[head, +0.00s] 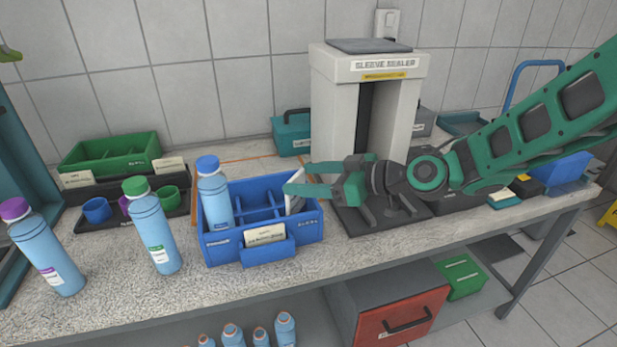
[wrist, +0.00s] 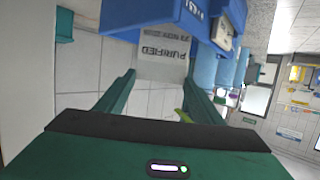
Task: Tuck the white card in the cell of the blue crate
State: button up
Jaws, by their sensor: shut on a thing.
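The blue crate (head: 222,243) stands on the bench, with dividers forming cells and a pale label on its front. A blue-capped light-blue bottle (head: 214,195) stands in its left part. My gripper (head: 297,182) reaches in from the right and is shut on the white card (head: 295,194). The card is tilted at the crate's right side, its lower edge at or below rim level; how deep it sits I cannot tell. In the wrist view the card (wrist: 163,66), printed "PURIFIED", lies between my fingertips (wrist: 160,80), and its far end meets the crate (wrist: 140,12).
A green-capped bottle (head: 152,228) and a purple-capped bottle (head: 44,250) stand left of the crate. A dark tray with small cups (head: 97,210) and a green crate (head: 112,153) are behind them. The sleeve sealer (head: 332,110) stands behind my gripper.

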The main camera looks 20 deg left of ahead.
jog(key=shift+f, duration=1.75)
dwell(1.2)
jog(key=o, duration=1.4)
jog(key=shift+c, duration=0.2)
notch_tip(320, 180, up, 7)
dwell(0.8)
